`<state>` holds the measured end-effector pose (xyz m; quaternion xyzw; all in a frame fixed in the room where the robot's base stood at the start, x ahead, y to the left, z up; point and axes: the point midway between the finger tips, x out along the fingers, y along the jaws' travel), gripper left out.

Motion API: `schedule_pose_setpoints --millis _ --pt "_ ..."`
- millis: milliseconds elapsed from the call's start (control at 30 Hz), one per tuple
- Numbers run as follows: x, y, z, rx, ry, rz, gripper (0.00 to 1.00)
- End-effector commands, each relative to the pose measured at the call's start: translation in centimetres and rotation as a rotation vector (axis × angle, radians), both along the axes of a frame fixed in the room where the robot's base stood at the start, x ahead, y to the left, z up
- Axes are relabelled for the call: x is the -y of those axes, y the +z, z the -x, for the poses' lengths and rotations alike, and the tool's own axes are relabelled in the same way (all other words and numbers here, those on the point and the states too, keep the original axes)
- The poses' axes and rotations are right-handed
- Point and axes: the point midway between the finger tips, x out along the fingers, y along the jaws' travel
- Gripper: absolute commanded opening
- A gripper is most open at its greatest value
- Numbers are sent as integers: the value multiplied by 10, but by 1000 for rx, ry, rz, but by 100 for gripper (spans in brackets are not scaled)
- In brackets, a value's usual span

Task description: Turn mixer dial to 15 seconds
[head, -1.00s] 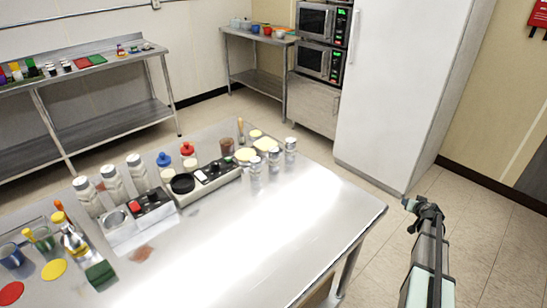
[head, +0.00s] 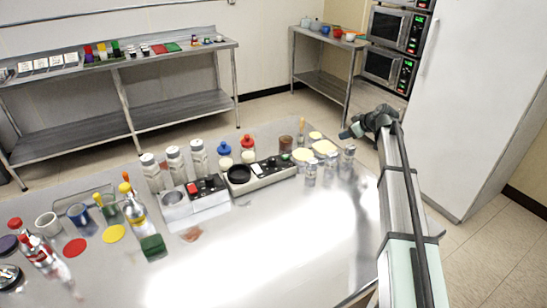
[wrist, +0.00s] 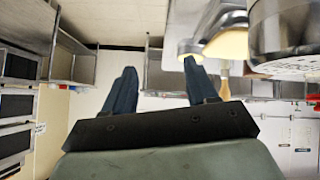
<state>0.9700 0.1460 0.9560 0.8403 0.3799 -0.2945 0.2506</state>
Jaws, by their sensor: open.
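Two small countertop units stand on the steel table (head: 290,245) in the head view. One unit (head: 206,200) has a round metal cup and a black panel with a red button. The other unit (head: 262,181) has a black round dish and a black control strip. I cannot tell which is the mixer, and a dial and its setting are too small to read. My gripper (head: 350,132) is beyond the table's right end, to the right of both units, and touches neither. In the wrist view my gripper (wrist: 160,75) is open and empty; no dial shows there.
Clear shakers (head: 311,172) stand at the table's right end, near my arm. A large metal-lidded container (wrist: 294,38) looms close at the wrist view's upper right. Tall white shakers (head: 175,168) and blue and red-topped bottles (head: 247,146) stand behind the units.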

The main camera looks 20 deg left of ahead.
Motion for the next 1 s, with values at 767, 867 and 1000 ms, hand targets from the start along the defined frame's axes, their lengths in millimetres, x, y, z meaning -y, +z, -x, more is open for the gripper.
schedule_pose_setpoints --millis 767,867,1000 --pt "-239 117 211 -150 1003 776 57" --pt "-243 124 222 -165 1044 812 57" --pt "-245 123 229 -175 1065 831 57"
